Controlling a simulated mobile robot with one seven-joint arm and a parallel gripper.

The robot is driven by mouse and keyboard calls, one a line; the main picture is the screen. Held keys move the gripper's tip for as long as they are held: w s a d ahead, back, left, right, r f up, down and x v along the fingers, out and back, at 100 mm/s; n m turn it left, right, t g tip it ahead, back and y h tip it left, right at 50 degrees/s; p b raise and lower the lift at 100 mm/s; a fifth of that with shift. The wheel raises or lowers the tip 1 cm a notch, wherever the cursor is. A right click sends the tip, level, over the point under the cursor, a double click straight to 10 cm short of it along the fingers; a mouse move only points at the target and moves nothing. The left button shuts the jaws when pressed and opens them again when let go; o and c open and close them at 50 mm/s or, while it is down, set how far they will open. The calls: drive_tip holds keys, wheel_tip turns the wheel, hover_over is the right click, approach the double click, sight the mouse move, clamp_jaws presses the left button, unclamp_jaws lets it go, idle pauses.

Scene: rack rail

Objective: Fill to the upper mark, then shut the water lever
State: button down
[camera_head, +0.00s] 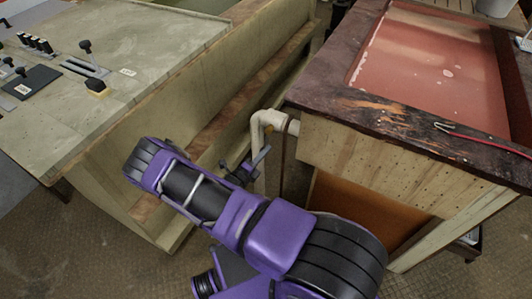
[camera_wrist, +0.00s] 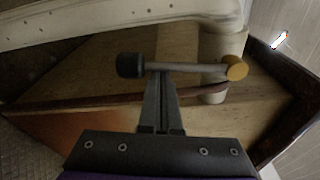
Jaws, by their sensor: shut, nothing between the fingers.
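The water lever (camera_wrist: 190,68), a grey rod with a black knob at its left end and a brass-coloured pivot at its right, lies across the wrist view. It joins a pale pipe (camera_wrist: 214,80), which also shows in the head view (camera_head: 270,122) between the two benches. My gripper (camera_wrist: 160,82) is shut and empty, its fingertips at the lever's rod close to the knob. I cannot tell whether they touch it. In the head view my gripper (camera_head: 240,174) is small and dark below the pipe. I cannot make out a fill mark or water level.
A bench (camera_head: 140,60) with levers and switches stands at the left. A dark-edged bench (camera_head: 340,100) with a red inset top stands at the right, with red-handled pliers (camera_head: 480,138) on it. Room between the benches is narrow.

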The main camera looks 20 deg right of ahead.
drive_tip(key=shift+w+a+r+m+y+b, duration=0.25)
drive_tip(key=shift+w+a+r+m, duration=0.2)
drive_tip(key=shift+w+a+m, duration=0.5)
drive_tip(key=shift+w+a+r+m+y+b, duration=0.2)
drive_tip(key=shift+w+a+r+m, duration=0.35)
drive_tip(key=shift+m, duration=0.75)
drive_tip(key=shift+w+a+r+m+y+b, duration=0.15)
drive_tip(key=shift+w+a+r+m+b, duration=0.25)
drive_tip(key=shift+w+m, duration=0.65)
drive_tip(key=shift+s+f, duration=0.1)
drive_tip(key=shift+f, duration=0.1)
